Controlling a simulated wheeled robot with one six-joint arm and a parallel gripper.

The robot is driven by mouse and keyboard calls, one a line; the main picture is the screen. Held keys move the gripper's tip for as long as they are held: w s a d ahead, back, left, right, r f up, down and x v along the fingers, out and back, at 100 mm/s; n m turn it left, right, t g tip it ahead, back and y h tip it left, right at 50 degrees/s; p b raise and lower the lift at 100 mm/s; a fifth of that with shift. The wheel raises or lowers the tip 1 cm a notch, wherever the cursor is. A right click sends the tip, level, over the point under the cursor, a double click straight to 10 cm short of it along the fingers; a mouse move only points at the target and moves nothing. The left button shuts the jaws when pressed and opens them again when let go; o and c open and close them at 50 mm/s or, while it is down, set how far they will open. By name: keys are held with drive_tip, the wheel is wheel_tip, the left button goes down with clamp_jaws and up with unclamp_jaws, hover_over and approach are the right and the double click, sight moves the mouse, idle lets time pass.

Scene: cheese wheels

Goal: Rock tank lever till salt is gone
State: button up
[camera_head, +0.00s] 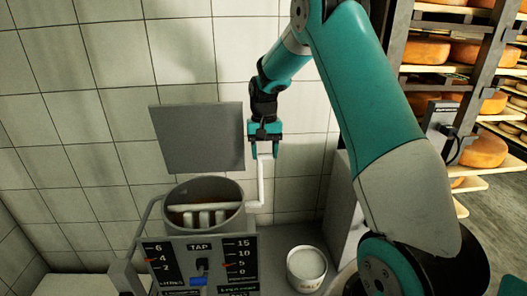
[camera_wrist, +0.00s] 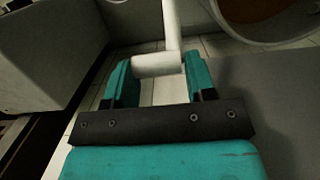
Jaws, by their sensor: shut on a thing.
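The white cranked lever (camera_head: 261,188) rises from the right side of the round grey tank (camera_head: 235,222), its upper part upright. My gripper (camera_head: 265,153) is shut on the lever's top end. In the wrist view the lever's short white handle (camera_wrist: 152,66) lies between the teal fingers of my gripper (camera_wrist: 152,84). The tank is open at the top, with pale bars and brownish liquid inside. No salt grains can be made out in it.
A panel (camera_head: 198,265) with a tap label and two scales fronts the tank. A flat grey plate (camera_head: 199,138) stands behind it near the tiled wall (camera_head: 110,100). A rack with cheese wheels (camera_head: 486,149) is at right.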

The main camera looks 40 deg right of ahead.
drive_tip(key=shift+w+d+f, duration=0.15)
drive_tip(key=shift+d+f, duration=0.2)
drive_tip(key=o, duration=1.2)
drive_tip(key=shift+d, duration=0.2)
wheel_tip(320, 180, up, 17)
drive_tip(key=w+b, duration=0.1)
drive_tip(key=w, duration=0.1)
drive_tip(key=shift+d+r, duration=0.2)
drive_tip(key=shift+d, duration=0.2)
